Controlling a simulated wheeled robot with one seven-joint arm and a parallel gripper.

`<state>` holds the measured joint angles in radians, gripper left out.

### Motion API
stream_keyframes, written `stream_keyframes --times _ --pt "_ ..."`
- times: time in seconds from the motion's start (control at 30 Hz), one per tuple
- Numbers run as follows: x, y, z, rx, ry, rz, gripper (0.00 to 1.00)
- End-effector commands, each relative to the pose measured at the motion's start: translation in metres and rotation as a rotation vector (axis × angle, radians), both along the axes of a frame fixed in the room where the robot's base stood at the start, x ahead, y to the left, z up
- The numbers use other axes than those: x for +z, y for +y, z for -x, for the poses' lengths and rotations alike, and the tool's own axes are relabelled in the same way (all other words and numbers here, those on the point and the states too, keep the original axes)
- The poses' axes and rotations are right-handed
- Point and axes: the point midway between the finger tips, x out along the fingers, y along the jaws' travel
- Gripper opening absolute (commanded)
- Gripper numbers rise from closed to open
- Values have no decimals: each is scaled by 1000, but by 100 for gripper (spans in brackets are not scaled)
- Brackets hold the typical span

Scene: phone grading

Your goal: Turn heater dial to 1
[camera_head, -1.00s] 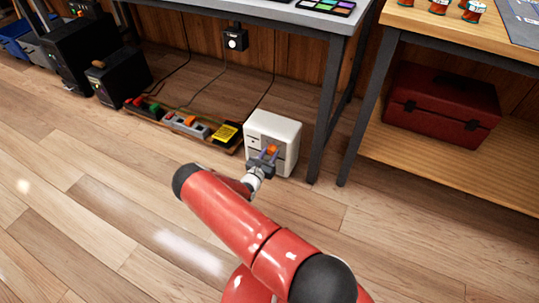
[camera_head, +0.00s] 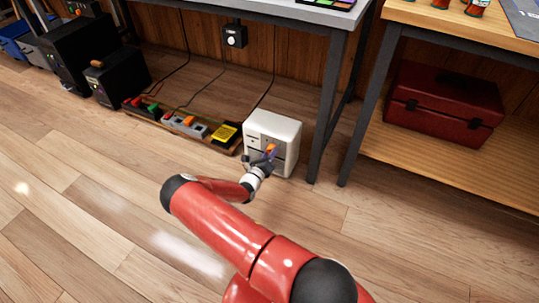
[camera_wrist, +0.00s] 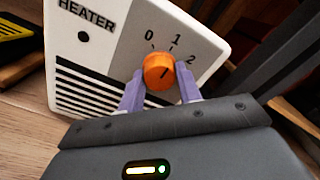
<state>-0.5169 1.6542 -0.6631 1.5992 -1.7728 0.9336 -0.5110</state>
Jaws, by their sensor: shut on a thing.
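The heater (camera_head: 285,128) is a small white box on the floor beside the table leg. In the wrist view its front panel (camera_wrist: 110,50) reads HEATER, with marks 0, 1 and 2 around an orange dial (camera_wrist: 157,66). A dark line on the dial slants up and right, roughly toward the 1; its exact setting is hard to judge. My gripper (camera_wrist: 160,84) has its two purple fingers on either side of the dial, shut on it. In the head view my gripper (camera_head: 265,157) is tilted at the heater's front, and the orange dial (camera_head: 271,148) shows between the fingers.
A power strip (camera_head: 187,124) and a yellow-and-black item (camera_head: 225,133) lie left of the heater. A dark table leg (camera_head: 327,110) stands close on its right. A red toolbox (camera_head: 442,108) sits on the shelf further right. The floor in front is clear.

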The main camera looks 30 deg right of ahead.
Motion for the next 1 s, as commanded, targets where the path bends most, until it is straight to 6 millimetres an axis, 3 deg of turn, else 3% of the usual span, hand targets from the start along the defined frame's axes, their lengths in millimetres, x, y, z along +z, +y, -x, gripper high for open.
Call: stream_keyframes --times 0.6,0.63,0.77,1.0 --pt "-1 0 0 1 38 27 12" --pt "-1 0 0 1 38 27 37" --pt "-1 0 0 0 37 27 54" --pt "0 0 0 1 37 28 56"
